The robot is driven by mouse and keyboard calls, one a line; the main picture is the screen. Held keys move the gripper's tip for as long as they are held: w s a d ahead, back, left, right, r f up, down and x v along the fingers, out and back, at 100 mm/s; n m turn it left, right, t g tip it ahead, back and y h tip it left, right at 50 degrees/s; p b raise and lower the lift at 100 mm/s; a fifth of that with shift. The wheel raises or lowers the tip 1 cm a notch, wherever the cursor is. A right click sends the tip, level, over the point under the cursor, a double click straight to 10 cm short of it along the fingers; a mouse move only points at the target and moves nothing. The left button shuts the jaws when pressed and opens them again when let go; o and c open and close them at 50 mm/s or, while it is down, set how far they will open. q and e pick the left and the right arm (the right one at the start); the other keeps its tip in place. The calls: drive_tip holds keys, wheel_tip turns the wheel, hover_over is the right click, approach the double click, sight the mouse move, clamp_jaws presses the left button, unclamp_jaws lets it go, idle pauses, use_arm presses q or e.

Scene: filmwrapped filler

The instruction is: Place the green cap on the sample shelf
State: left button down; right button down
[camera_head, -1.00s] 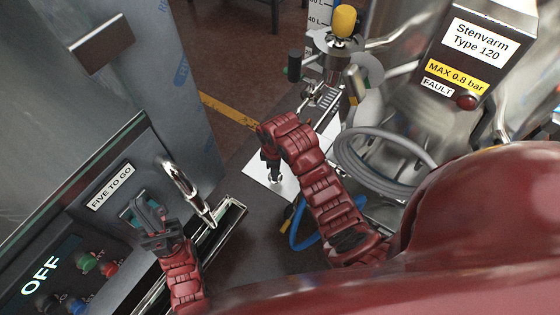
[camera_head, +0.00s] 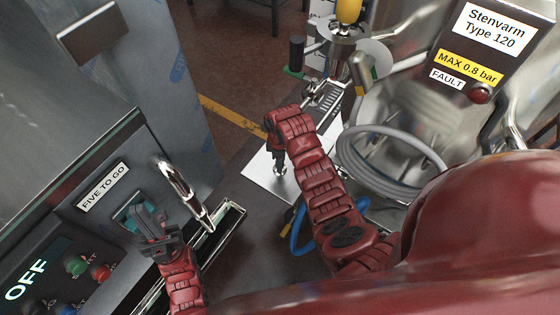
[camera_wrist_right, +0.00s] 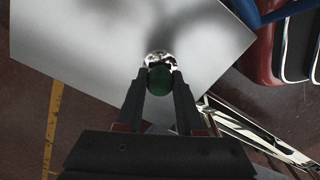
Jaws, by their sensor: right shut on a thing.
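The green cap (camera_wrist_right: 160,80) is between the fingertips of my right gripper (camera_wrist_right: 160,88) in the right wrist view. A shiny round metal piece (camera_wrist_right: 158,58) shows just beyond it; I cannot tell whether they are joined. In the head view my right gripper (camera_head: 276,150) points down over a pale flat plate (camera_head: 258,178), which may be the sample shelf; no label shows. The plate also fills much of the wrist view (camera_wrist_right: 100,45). Whether the held piece touches it is unclear. My left gripper (camera_head: 152,228) is by a teal recess in the left panel; its finger gap is unclear.
A steel machine with a "FAULT" lamp (camera_head: 480,92) and coiled grey hose (camera_head: 350,160) stands right of the plate. A blue hose (camera_head: 298,232) lies in front. The left cabinet has a curved metal handle (camera_head: 182,188) and coloured buttons (camera_head: 76,265).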

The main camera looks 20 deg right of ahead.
drive_tip(key=c, duration=0.5)
unclamp_jaws()
drive_tip(key=shift+f, duration=0.1)
drive_tip(key=shift+c, duration=0.2)
